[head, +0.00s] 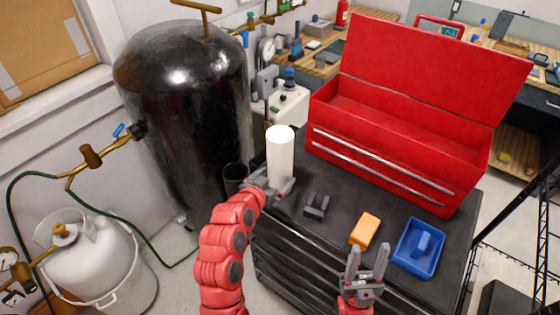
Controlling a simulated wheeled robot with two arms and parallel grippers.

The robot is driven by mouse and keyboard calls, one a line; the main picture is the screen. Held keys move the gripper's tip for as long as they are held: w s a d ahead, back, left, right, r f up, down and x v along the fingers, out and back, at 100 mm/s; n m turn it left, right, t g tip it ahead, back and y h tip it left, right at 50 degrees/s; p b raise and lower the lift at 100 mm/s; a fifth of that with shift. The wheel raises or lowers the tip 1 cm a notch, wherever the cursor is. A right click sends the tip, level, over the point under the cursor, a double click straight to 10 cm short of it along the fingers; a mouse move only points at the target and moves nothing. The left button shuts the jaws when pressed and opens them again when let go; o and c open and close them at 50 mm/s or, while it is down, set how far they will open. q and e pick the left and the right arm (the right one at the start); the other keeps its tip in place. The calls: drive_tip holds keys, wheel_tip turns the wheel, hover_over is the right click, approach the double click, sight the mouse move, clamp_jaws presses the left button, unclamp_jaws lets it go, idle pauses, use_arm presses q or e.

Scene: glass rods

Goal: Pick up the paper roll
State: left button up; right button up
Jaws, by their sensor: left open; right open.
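The white paper roll (281,152) stands upright near the left end of the black cabinet top, in front of the red toolbox. My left gripper (270,182) is at the base of the roll, its grey fingers spread low in front of it. I cannot tell whether the fingers touch the roll. It is open. My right gripper (367,258) is open and empty, fingers pointing up, near the front edge of the cabinet, apart from the roll.
The open red toolbox (395,150) stands behind on the black cabinet top (325,230). A dark grey item (317,206), an orange item (365,231) and a blue tray (436,262) lie to the right. A black tank (185,110) stands at left.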

sight(280, 171)
use_arm(q)
drive_tip(key=shift+w+d+p, duration=0.1)
drive_tip(key=shift+w+p, duration=0.2)
drive_tip(key=shift+w, duration=0.1)
drive_tip(key=p+x, duration=0.1)
drive_tip(key=x, duration=0.2)
drive_tip(key=shift+p, duration=0.35)
drive_tip(key=shift+w+f, duration=0.2)
drive_tip(key=shift+w, duration=0.1)
drive_tip(key=c, duration=1.4)
drive_tip(key=shift+r, duration=0.1)
